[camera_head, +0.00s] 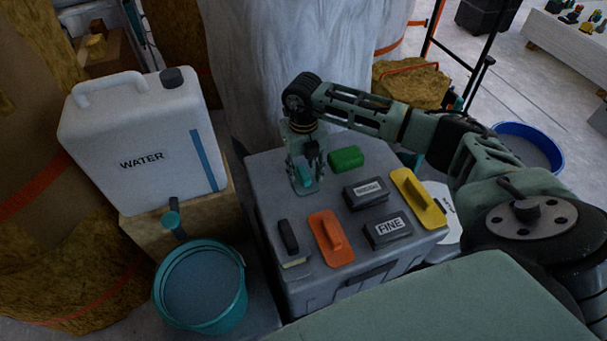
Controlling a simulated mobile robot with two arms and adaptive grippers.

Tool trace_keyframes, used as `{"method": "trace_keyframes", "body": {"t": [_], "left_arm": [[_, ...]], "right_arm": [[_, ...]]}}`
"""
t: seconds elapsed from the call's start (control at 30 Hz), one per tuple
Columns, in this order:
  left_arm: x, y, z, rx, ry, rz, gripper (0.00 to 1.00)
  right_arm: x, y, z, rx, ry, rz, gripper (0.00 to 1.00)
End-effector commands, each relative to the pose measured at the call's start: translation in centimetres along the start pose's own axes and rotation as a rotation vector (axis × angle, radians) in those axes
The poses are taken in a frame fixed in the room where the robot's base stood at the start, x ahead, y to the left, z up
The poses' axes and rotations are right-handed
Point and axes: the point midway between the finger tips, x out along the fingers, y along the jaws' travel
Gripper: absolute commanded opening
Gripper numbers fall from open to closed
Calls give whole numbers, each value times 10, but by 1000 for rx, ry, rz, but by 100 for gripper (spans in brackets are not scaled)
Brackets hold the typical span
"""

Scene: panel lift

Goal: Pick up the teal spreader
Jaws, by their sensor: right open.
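The teal spreader (304,177) is at the back left of the grey box top (268,200). Only a small teal part of it shows, as my right gripper covers much of it. My right gripper (305,184) points down over the spreader with its fingers open around it. I cannot tell whether the fingers touch it. My left gripper is not in view.
A green block (346,158) lies just right of my gripper. An orange float (331,238), a black-handled brush (289,238), two dark labelled blocks (388,229) and a yellow float (418,198) share the box top. A water can (145,135) and teal bucket (201,288) stand left.

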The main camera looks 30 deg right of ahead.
Motion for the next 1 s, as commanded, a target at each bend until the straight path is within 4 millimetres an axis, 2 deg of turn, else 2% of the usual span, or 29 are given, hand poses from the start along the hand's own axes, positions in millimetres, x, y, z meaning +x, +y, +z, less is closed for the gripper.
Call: {"method": "trace_keyframes", "body": {"t": [0.1, 0.53, 1.0], "left_arm": [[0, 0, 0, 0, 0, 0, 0], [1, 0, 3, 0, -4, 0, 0], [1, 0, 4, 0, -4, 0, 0]], "right_arm": [[-1, 0, 0, 0, 0, 0, 39], [-1, 0, 0, 1, -1, 0, 1], [-7, 0, 1, 1, -2, 1, 0]]}}
